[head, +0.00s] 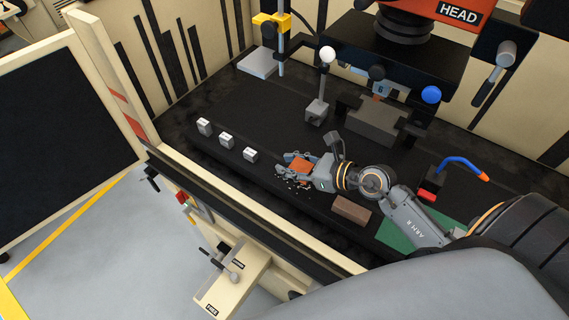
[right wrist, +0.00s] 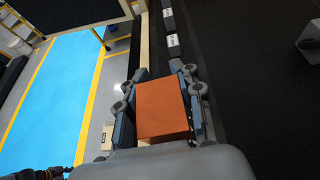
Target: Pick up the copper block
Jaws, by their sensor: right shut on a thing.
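The copper block (head: 301,165) is an orange-brown block between the fingers of my right gripper (head: 297,167), over the dark machine bed. In the right wrist view the block (right wrist: 163,109) fills the space between the two fingers of the gripper (right wrist: 161,95), which are shut on its sides. From these views I cannot tell whether the block touches the bed. Its far faces are partly hidden by the fingers. My left gripper is not in view.
Several small pale labelled blocks (head: 227,139) stand in a row left of my gripper. Metal chips (head: 295,184) lie below it. A brown block (head: 351,210) and a green mat (head: 397,236) lie nearer. A vise (head: 372,121) and a white-knobbed stand (head: 317,110) are behind.

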